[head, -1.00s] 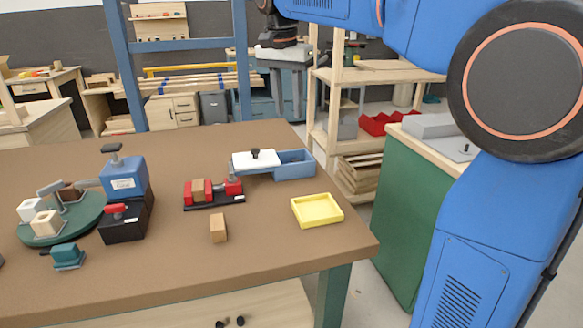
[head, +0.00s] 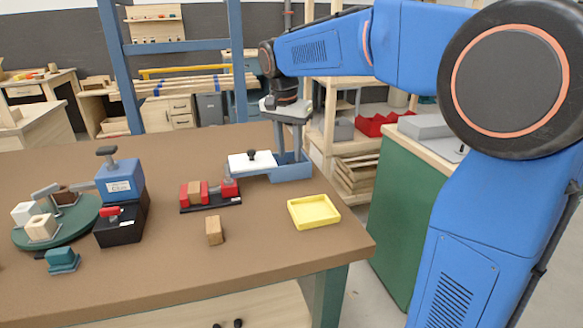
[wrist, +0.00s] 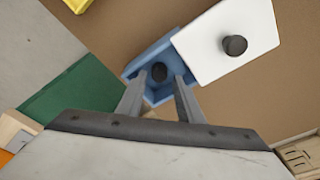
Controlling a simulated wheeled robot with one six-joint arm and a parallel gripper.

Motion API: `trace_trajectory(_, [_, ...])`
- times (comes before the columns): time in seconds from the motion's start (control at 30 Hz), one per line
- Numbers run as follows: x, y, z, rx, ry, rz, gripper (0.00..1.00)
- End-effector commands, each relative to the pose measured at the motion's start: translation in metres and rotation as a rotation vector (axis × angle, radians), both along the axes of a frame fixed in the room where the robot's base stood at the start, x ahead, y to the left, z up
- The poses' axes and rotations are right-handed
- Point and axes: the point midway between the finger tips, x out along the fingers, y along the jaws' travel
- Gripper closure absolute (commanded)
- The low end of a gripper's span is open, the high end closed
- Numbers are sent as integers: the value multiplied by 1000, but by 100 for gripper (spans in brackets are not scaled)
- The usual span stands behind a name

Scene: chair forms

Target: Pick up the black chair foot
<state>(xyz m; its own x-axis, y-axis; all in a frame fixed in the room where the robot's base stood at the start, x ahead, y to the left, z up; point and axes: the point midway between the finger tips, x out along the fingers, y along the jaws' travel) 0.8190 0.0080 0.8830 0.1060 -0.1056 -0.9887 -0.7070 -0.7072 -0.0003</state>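The black chair foot (wrist: 159,72) is a small round dark piece inside the blue box (wrist: 148,56), seen in the wrist view. In the head view the blue box (head: 292,172) stands at the table's back right and its wall hides the foot. A white lid (wrist: 224,38) with a black knob (wrist: 235,45) covers part of the box. My gripper (wrist: 160,77) is open, pointing down over the uncovered part, with the foot showing between its fingertips. In the head view my gripper (head: 292,150) reaches down to the box opening; contact cannot be told.
A yellow tray (head: 314,211) lies right of a wooden block (head: 214,230). A red clamp fixture (head: 210,194) stands left of the box. A blue and black device (head: 120,210) and a green turntable (head: 58,232) are at the left. The front middle of the table is clear.

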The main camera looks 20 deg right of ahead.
Motion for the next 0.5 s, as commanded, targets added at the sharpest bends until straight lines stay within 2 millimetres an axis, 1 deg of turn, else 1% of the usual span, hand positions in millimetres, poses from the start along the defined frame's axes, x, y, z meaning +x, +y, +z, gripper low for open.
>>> trace_trajectory(0.03, [1,-2,-8,-1,3,-1,67])
trace_trajectory(0.2, [4,-6,-28,-1,2,0,67])
trace_trajectory(0.33, [4,-6,-34,-1,1,0,67])
trace_trajectory(0.5, [5,-6,-35,0,0,0,67])
